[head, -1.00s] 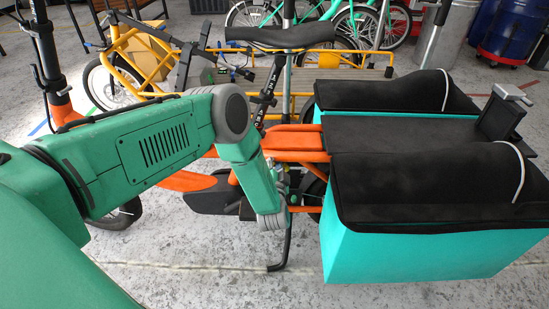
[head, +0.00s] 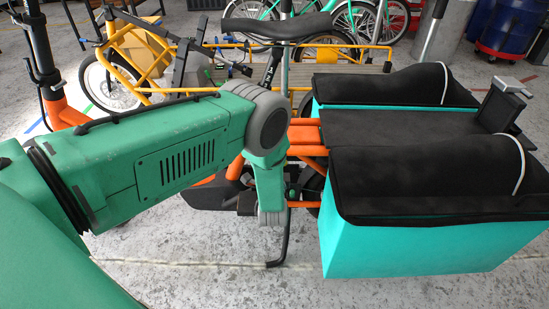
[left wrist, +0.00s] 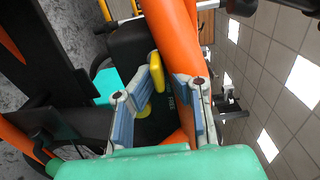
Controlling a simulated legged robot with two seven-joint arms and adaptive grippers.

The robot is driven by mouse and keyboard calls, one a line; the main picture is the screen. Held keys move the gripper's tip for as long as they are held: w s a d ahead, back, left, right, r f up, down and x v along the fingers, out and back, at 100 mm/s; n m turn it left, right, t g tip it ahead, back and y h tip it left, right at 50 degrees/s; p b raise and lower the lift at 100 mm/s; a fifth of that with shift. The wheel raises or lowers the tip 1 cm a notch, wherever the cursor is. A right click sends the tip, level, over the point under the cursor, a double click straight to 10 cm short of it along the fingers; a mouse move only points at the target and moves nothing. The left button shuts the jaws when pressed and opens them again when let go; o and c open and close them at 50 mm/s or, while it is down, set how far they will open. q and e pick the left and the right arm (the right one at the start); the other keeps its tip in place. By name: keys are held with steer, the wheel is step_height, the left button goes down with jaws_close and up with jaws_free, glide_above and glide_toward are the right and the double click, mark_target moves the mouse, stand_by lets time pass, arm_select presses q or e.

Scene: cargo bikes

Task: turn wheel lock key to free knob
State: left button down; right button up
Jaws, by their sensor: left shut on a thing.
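In the left wrist view, my left gripper (left wrist: 168,76) has its blue-grey fingers at a yellow piece (left wrist: 156,72), which looks like the lock key. It is shut on this piece, beside an orange frame tube (left wrist: 172,30). A dark part with small lettering (left wrist: 168,102) and a second patch of yellow (left wrist: 143,112) show between and behind the fingers; the second patch may be the knob. In the head view, my left arm reaches down to the orange cargo bike (head: 306,137), and its gripper, the lock and the key are hidden. My right gripper is out of view.
Black-topped turquoise cargo boxes (head: 425,240) stand to the right of my left wrist. The black saddle (head: 277,27) is above and behind it. The kickstand (head: 286,240) is just below. A yellow cargo bike (head: 150,50) stands behind. The foreground floor (head: 200,275) is clear.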

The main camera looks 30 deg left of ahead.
arm_select(q)
steer(key=shift+s+f, duration=0.25)
steer(key=shift+f, duration=0.05)
steer(key=c, duration=1.7)
jaws_free()
steer(key=shift+w+r, duration=0.1)
steer(key=shift+r, duration=0.05)
steer(key=shift+v, duration=6.05)
steer(key=shift+a, duration=0.1)
